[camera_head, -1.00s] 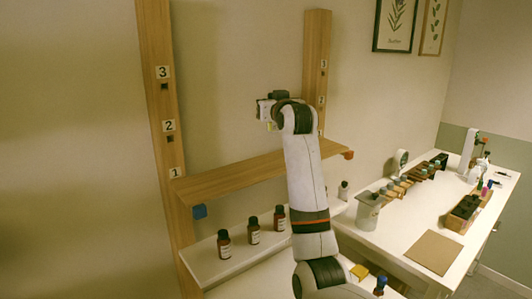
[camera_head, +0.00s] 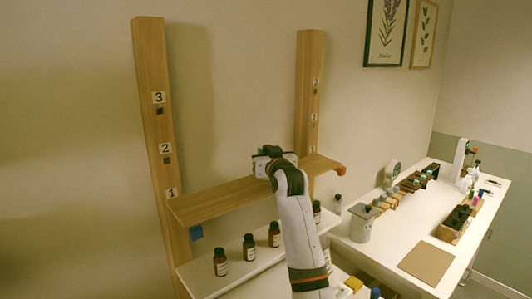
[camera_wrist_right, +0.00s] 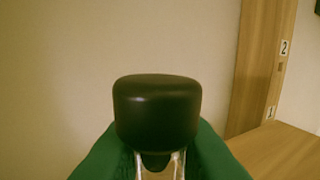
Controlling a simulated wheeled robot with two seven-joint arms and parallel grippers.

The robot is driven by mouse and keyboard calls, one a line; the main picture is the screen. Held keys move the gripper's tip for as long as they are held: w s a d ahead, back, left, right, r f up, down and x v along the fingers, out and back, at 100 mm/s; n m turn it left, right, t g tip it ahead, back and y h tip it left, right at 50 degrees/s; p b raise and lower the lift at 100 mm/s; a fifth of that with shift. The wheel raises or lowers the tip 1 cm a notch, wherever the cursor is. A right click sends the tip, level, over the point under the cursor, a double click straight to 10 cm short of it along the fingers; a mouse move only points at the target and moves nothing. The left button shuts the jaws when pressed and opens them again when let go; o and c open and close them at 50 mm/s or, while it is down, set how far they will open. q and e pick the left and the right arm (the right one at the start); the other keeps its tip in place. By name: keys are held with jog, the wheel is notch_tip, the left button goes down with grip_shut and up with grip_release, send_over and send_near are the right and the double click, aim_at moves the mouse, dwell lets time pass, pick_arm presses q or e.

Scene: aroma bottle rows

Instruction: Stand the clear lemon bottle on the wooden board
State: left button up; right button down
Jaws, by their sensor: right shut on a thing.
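The wooden board (camera_head: 225,197) is a plank shelf held between two wooden uprights, and it also shows at the lower right of the right wrist view (camera_wrist_right: 282,150). My right gripper (camera_head: 268,158) is over the board's right half, close above its back part. It is shut on a bottle with a large dark cap (camera_wrist_right: 157,108); clear glass shows just below the cap between the green fingers. The bottle's label and base are hidden, so I cannot tell whether it touches the board. My left gripper is not in view.
A white ledge (camera_head: 210,279) below the board carries several brown dark-capped bottles, such as one at the left (camera_head: 220,263). A white table (camera_head: 400,240) at the right holds a canister (camera_head: 361,224), a brown mat (camera_head: 427,262) and small jars. The board's left half is clear.

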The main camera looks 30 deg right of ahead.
jog(key=shift+f, duration=0.15)
jog(key=c, duration=1.3)
grip_release()
pick_arm(q)
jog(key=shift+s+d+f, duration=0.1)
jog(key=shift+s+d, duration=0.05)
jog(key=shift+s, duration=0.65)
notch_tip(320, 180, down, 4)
jog(key=b, duration=0.4)
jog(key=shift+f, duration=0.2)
pick_arm(e)
jog(key=v, duration=1.2)
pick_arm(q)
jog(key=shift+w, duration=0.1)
